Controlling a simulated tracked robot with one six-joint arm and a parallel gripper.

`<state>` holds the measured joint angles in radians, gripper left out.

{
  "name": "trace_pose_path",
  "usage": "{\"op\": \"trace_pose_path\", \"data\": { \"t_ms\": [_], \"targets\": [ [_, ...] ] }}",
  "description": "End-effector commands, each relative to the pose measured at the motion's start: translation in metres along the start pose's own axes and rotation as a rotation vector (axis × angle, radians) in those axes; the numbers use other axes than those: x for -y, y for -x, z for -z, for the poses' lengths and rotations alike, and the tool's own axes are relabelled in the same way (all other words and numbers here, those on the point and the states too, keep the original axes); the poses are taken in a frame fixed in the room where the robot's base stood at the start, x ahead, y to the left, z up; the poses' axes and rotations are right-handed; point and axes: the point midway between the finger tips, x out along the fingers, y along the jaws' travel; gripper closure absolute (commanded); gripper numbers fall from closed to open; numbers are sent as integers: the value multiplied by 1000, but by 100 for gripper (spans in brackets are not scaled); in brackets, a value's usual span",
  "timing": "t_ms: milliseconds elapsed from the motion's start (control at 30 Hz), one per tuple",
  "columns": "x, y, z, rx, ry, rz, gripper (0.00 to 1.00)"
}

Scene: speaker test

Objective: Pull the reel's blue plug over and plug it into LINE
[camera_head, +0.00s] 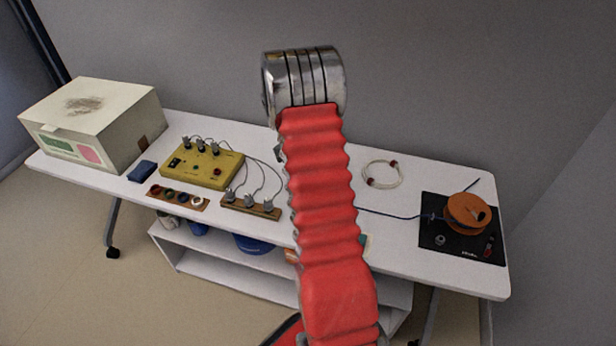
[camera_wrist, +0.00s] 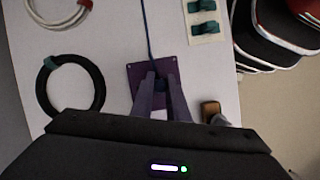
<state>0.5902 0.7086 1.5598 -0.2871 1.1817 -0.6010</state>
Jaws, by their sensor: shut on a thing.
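In the wrist view my gripper (camera_wrist: 158,82) is shut at the end of a blue cable (camera_wrist: 146,35). The blue plug is mostly hidden between the fingers, above or on a small purple plate; I cannot tell which. In the head view my arm hides the gripper. There the blue cable (camera_head: 390,213) runs from behind my arm to the orange reel (camera_head: 462,213) on a black mat (camera_head: 432,237) at the right. A yellow box (camera_head: 204,170) with several plugs and leads stands left of my arm. No LINE label is readable.
A white cable coil (camera_head: 366,180) lies behind, right of my arm. The wrist view shows a black ring (camera_wrist: 46,95), a card with teal pieces (camera_wrist: 194,38) and the purple plate (camera_wrist: 132,73). A wooden plug strip (camera_head: 235,203) and a large beige box (camera_head: 120,125) are left.

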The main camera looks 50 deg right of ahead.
Motion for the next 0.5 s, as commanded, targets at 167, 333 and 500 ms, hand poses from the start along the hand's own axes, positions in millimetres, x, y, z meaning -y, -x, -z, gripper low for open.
{"op": "trace_pose_path", "data": {
  "t_ms": [167, 333, 500],
  "targets": [
    [0, -3, 1, 1, 1, 1, 100],
    [1, -5, 2, 1, 1, 1, 100],
    [1, -7, 3, 1, 1, 1, 100]
  ]
}}
